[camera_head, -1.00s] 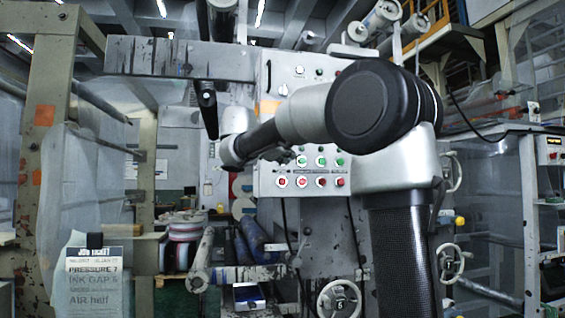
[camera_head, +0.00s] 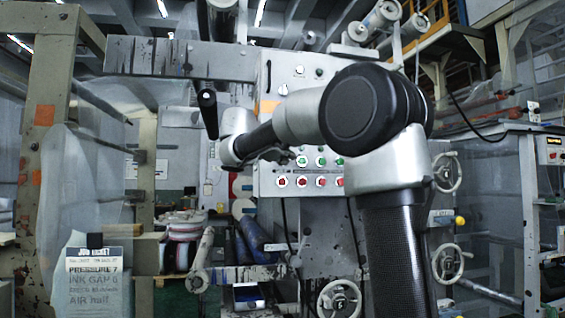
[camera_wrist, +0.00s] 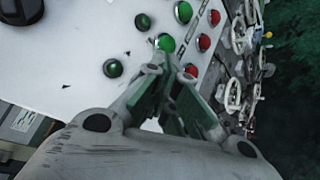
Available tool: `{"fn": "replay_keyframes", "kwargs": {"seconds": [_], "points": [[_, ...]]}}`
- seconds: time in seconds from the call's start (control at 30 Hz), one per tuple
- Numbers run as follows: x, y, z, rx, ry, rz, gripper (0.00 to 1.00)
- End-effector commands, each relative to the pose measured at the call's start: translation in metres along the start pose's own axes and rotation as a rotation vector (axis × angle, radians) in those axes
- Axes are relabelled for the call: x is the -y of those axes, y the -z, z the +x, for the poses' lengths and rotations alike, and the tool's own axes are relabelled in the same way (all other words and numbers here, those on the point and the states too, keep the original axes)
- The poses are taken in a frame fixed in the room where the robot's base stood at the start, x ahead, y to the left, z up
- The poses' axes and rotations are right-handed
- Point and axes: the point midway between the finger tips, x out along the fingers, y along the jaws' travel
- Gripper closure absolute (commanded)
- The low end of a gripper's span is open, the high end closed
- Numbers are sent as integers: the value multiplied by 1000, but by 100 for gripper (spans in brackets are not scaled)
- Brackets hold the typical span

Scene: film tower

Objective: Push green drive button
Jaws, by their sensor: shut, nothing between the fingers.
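Several round green buttons sit on the pale control panel (camera_head: 272,150), such as one at the left of the upper row (camera_head: 302,161). The wrist view shows green buttons at close range, one (camera_wrist: 166,42) just beyond my fingertips. I cannot read any label naming the drive button. My gripper (camera_wrist: 172,70) is shut and empty, its fingers pointing at the panel by that green button. I cannot tell whether the tips touch it. In the head view my arm hides part of the panel.
Red buttons (camera_head: 301,181) form a row below the green ones; they also show in the wrist view (camera_wrist: 204,42). A black knob (camera_wrist: 20,10) is at the upper left there. Handwheels (camera_head: 339,299) stand below the panel. A job ticket sign (camera_head: 93,280) stands at the left.

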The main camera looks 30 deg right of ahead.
Motion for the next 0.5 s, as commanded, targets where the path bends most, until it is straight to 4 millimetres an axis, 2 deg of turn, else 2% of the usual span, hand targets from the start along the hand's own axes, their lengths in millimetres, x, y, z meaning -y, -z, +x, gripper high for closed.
{"fn": "replay_keyframes", "kwargs": {"seconds": [0.5], "points": [[-3, 3, 4, 0, 0, 0, 100]]}}
